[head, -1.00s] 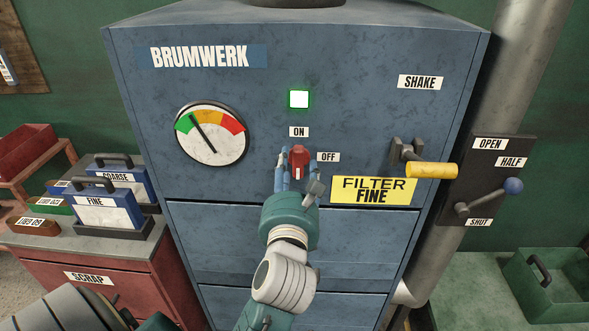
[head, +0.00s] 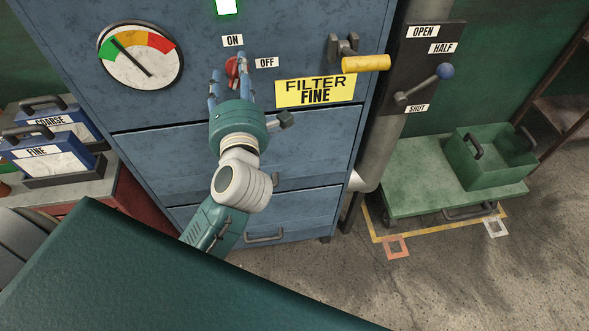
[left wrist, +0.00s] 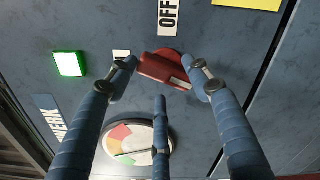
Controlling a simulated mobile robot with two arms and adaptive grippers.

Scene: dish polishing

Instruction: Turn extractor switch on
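The red rotary switch (head: 232,67) is on the blue BRUMWERK cabinet, below the ON label (head: 233,41) and left of the OFF label (head: 266,62). It also shows in the left wrist view (left wrist: 165,70). My left gripper (head: 229,77) is at the switch, its fingers spread around the knob. In the left wrist view, one fingertip is at each end of the knob and the third finger is below it. Whether they touch is unclear. My right gripper is not in view.
A lit green lamp (head: 227,6) is above the switch, and a gauge (head: 141,56) is to its left. A yellow handle (head: 365,63) and a blue-knobbed lever (head: 444,71) are to the right. A green cart (head: 405,185) stands on the floor at right.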

